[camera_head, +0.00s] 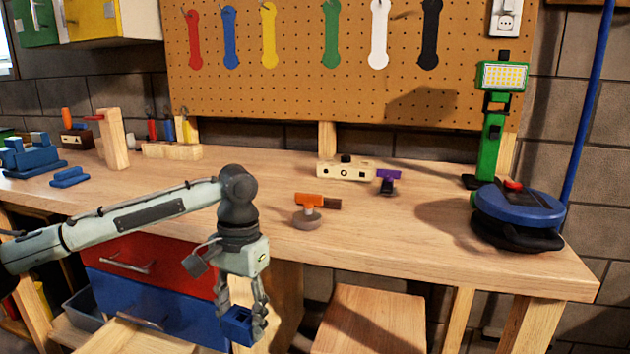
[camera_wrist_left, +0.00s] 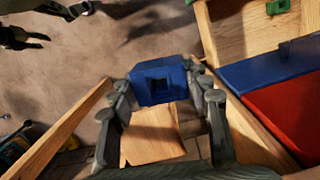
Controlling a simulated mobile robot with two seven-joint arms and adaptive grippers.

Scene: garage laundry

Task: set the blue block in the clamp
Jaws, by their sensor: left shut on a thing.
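My left gripper (camera_head: 246,314) is shut on the blue block (camera_head: 237,326), in front of the workbench and below the level of its top. In the left wrist view the blue block (camera_wrist_left: 157,84) sits between the fingertips, with a square recess in its visible face. A blue vise-like thing (camera_head: 30,156) stands on the bench at the far left. A small orange-topped tool on a round grey base (camera_head: 308,211) stands mid-bench, and a purple-topped piece (camera_head: 388,178) lies farther back. I cannot tell which of these is the clamp. My right gripper is not in view.
The wooden workbench (camera_head: 400,232) has free room at its front middle. A blue round device (camera_head: 520,208) and a green work lamp (camera_head: 493,140) stand at the right. Red (camera_head: 150,262) and blue drawers (camera_head: 150,305) lie behind my left arm. A wooden stool (camera_head: 370,320) stands below.

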